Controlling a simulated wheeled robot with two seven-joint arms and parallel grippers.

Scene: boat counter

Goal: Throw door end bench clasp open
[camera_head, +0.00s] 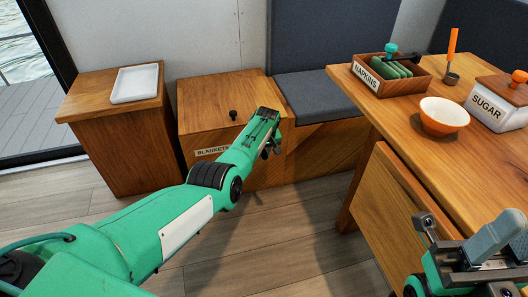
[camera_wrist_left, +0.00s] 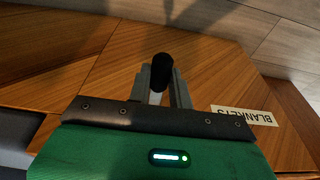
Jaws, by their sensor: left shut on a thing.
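The wooden bench box labelled BLANKETS (camera_head: 200,105) stands at the door end, its lid down. A small black knob (camera_head: 233,114) sits on its lid. My left gripper (camera_head: 270,148) is at the box's front right, below the lid edge. In the left wrist view its two grey fingers (camera_wrist_left: 161,78) are shut on a black rounded clasp knob (camera_wrist_left: 161,65) against the wooden front. The clasp is hidden behind my gripper in the head view. My right gripper (camera_head: 470,245) is at the lower right, away from the bench; its finger gap is unclear.
A wooden cabinet with a white tray (camera_head: 135,82) stands left of the box. A grey cushioned seat (camera_head: 315,97) adjoins it on the right. The table (camera_head: 400,115) at right bears a napkin box (camera_head: 367,82), an orange bowl (camera_head: 444,116) and a sugar box (camera_head: 490,108).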

